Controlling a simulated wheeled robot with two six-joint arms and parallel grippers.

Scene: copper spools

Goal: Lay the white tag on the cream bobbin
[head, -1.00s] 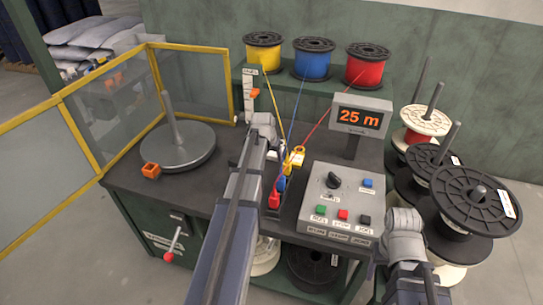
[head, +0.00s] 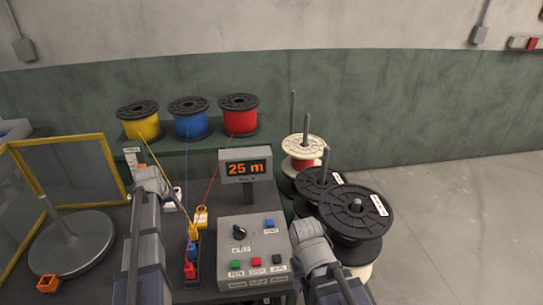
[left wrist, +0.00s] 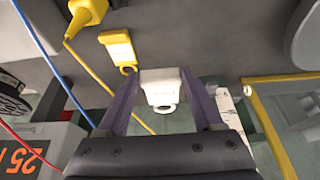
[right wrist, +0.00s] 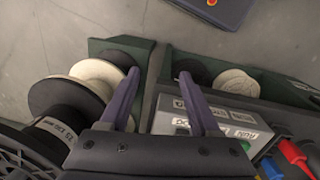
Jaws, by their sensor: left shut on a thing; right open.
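My left gripper (left wrist: 161,76) is shut on the white tag (left wrist: 160,88), which has a ring at one end. In the head view the tag (head: 173,196) shows beside my left wrist, above the bench; the fingers there are mostly hidden. A cream bobbin (head: 303,143) with red wire stands at the back of the spool group, right of the bench, a spindle rising through it. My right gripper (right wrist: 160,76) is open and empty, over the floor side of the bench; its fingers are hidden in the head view.
Black spools (head: 356,208) with spindles stand in front of the cream bobbin. The control box (head: 251,245) and 25 m display (head: 245,167) lie between my left gripper and the bobbin. A yellow tag (head: 201,214) is on the bench. The floor at right is clear.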

